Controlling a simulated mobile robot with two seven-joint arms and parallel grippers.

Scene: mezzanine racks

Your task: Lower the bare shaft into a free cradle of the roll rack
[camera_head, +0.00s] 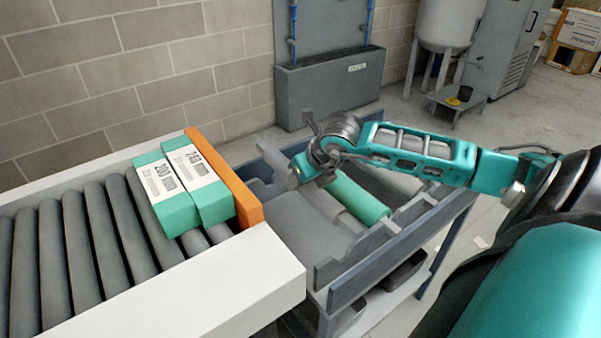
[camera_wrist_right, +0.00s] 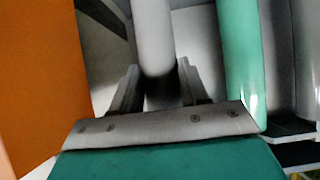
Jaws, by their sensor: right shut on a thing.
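The bare shaft (camera_wrist_right: 152,35) is a plain light grey cylinder, held between the two jaws of my right gripper (camera_wrist_right: 157,88) in the wrist view. In the head view my right gripper (camera_head: 312,170) is over the roll rack (camera_head: 350,285), and a light grey length of the shaft (camera_head: 278,160) shows on its left. The rack is grey with notched end boards. A green roll (camera_head: 357,197) lies in it beside the gripper, and it also shows right of the shaft in the wrist view (camera_wrist_right: 241,65). Whether the shaft touches a cradle is hidden. My left gripper is out of view.
A roller conveyor (camera_head: 190,300) stands at the left with two green-and-white boxes (camera_head: 183,185) against its orange end stop (camera_head: 222,180). The orange stop fills the left of the wrist view (camera_wrist_right: 35,80). A grey cabinet (camera_head: 330,90) stands behind the rack by the wall.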

